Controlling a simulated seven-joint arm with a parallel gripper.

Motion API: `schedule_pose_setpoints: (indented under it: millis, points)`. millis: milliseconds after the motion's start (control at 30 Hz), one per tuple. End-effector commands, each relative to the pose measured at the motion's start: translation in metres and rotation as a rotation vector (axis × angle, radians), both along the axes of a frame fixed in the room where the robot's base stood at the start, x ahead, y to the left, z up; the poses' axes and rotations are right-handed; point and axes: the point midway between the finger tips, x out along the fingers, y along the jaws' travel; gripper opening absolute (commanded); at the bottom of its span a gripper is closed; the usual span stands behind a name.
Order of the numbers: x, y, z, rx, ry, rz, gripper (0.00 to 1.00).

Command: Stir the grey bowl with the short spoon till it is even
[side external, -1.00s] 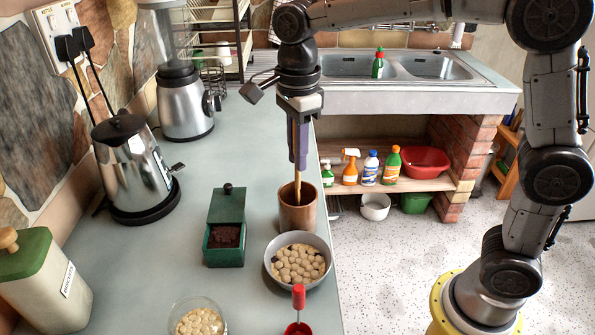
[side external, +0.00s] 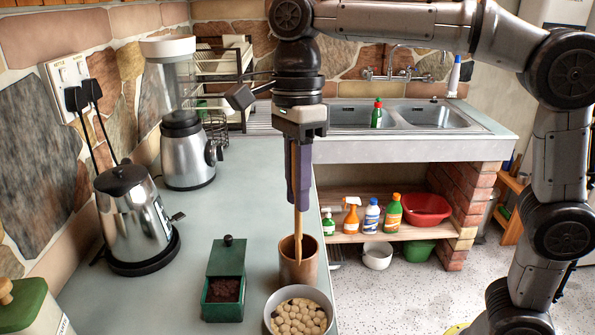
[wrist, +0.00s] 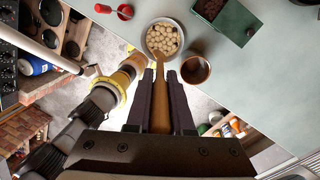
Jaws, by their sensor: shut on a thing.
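My gripper (side external: 299,205) has purple-grey fingers and is shut on a wooden spoon (side external: 299,228), which hangs straight down. In the side view its lower part overlaps the mouth of a brown cup (side external: 299,268). In the wrist view the spoon (wrist: 160,98) passes left of the cup (wrist: 194,71), and its end overlaps the near edge of the grey bowl (wrist: 147,40). I cannot tell how high the tip is. The grey bowl (side external: 270,312) stands in front of the cup. It holds pale round pieces (side external: 298,316) with a few dark bits, unevenly spread.
A green box (side external: 223,292) with dark brown grounds stands left of the cup. A kettle (side external: 140,225) and a blender (side external: 186,150) stand farther back on the left. A red-handled thing (wrist: 112,8) lies near the bowl. The counter's right edge is close to the cup.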

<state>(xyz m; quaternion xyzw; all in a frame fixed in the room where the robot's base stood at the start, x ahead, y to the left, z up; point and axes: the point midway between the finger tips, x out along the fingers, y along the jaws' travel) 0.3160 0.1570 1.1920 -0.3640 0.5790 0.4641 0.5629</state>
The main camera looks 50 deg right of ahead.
Motion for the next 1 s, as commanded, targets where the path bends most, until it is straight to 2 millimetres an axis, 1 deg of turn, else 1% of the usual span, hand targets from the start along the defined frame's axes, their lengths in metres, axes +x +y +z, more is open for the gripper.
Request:
schedule_pose_setpoints:
  millis: [33, 100, 300, 400, 667, 1000]
  points:
    - [-0.008, 0.007, 0.001, 0.008, 0.007, 0.005, 0.0]
    - [-0.005, 0.004, -0.017, 0.014, 0.02, -0.001, 0.0]
    - [-0.005, 0.004, -0.047, 0.034, 0.037, -0.002, 0.0]
    - [-0.005, 0.004, -0.055, 0.038, 0.04, 0.0, 0.0]
    - [-0.004, 0.004, -0.067, 0.04, 0.041, -0.001, 0.0]
    - [-0.004, 0.004, -0.091, 0.04, 0.04, -0.001, 0.0]
